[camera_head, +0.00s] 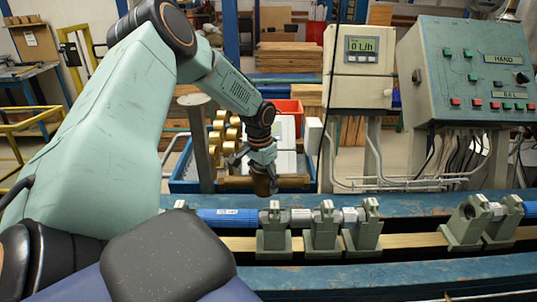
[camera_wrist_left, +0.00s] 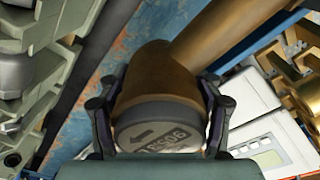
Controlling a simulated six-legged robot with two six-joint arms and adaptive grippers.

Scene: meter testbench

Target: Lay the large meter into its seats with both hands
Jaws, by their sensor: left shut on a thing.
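The large meter is a brown brass body with a pipe (camera_head: 240,183). In the left wrist view its round grey end (camera_wrist_left: 160,132) with an arrow and digits faces the camera, and its pipe runs to the upper right. My left gripper (camera_head: 263,163) is shut on the meter, with one finger on each side of the round part. In the head view the meter is by the near edge of the blue tray, behind the bench rail. Green seats (camera_head: 463,222) stand on the bench to the right, with a gap left of them. My right gripper is not in view.
The blue tray (camera_head: 182,185) holds several brass parts (camera_head: 217,135) and white units. Blue pipe pieces (camera_head: 228,217) and more green clamps (camera_head: 322,238) line the bench. A display box (camera_head: 360,65) and a control panel (camera_head: 480,75) stand behind.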

